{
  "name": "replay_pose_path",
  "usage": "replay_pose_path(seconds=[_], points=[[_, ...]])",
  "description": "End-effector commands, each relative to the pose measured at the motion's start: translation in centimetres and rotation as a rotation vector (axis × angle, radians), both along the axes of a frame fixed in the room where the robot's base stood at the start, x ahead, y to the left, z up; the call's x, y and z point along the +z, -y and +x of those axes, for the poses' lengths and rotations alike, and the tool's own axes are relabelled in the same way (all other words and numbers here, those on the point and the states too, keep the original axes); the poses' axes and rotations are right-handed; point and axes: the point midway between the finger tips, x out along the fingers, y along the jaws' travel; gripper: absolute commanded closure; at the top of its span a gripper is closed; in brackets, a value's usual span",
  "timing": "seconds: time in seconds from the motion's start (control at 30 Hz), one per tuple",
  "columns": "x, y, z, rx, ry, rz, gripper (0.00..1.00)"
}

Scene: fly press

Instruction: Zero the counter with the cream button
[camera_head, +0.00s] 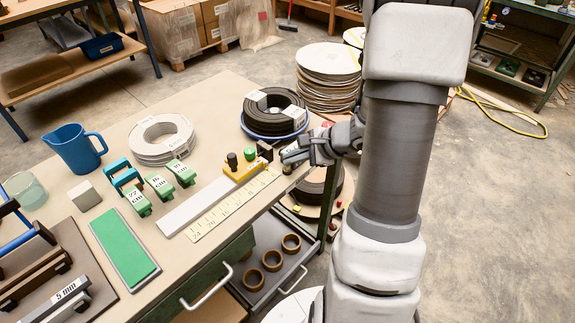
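My gripper (288,157) is at the right end of the workbench, with its fingers pointing left, just right of a small dark block (265,151). It is small and seen from the side, so I cannot tell whether it is open or shut. A yellow base (243,170) with a black knob (232,160) and a green knob (250,153) stands left of the dark block. I cannot make out a counter or a cream button; the area behind my gripper and arm is hidden.
An open drawer (262,236) juts out below the bench.

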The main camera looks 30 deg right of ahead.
Motion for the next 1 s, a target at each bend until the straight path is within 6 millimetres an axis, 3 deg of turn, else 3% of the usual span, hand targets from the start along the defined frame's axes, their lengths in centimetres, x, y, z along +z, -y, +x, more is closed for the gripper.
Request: replay_pose_path(seconds=[1.0], points=[[-1.8, -0.1, -0.2, -0.002, -0.016, 0.001, 1.0]])
